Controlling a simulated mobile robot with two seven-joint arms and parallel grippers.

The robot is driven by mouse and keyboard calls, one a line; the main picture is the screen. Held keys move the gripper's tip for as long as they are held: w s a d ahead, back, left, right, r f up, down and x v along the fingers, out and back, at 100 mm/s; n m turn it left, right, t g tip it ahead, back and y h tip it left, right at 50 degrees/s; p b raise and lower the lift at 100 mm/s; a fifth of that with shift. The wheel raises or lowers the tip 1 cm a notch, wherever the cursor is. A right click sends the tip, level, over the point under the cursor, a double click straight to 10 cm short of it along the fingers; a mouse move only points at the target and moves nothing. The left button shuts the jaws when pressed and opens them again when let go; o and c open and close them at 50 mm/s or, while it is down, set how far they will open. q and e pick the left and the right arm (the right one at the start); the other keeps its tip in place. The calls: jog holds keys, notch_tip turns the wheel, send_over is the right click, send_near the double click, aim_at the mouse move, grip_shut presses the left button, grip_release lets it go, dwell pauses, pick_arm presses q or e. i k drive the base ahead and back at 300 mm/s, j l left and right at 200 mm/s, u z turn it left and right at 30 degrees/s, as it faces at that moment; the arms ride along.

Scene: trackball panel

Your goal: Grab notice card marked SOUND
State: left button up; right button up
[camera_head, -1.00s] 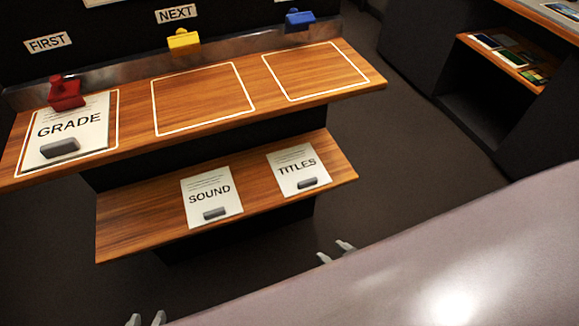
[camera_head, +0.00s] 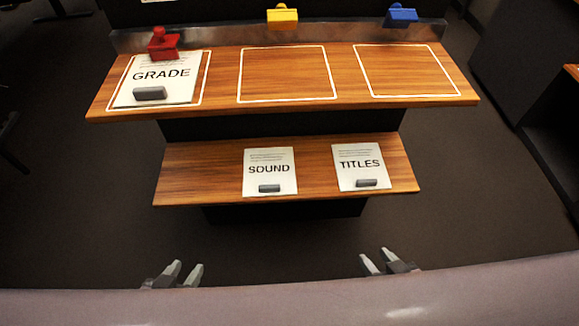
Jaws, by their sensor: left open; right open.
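The white notice card marked SOUND (camera_head: 268,159) lies on the lower wooden shelf (camera_head: 205,172), with a grey block-like grip (camera_head: 269,188) at its near edge. The card marked TITLES (camera_head: 359,150) lies to its right on the same shelf. The card marked GRADE (camera_head: 165,88) lies in the left white outline on the upper shelf. My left gripper (camera_head: 182,270) is open and empty, below and left of the SOUND card in the picture. My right gripper (camera_head: 385,258) is open and empty, below and right of it. Both are apart from the shelf.
The upper shelf (camera_head: 221,85) has two empty white outlines, middle and right. Red (camera_head: 163,44), yellow (camera_head: 282,16) and blue (camera_head: 401,15) clips sit along its back rail. Dark floor lies between my grippers and the lower shelf. A dark cabinet (camera_head: 530,70) stands at the right.

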aim_at(269, 171)
jog(key=i+l+u, duration=0.2)
jog(key=l+u, duration=0.2)
jog(key=l, duration=0.75)
jog(key=i+l+u, duration=0.1)
jog(key=l+u, duration=0.25)
jog(key=l, duration=0.85)
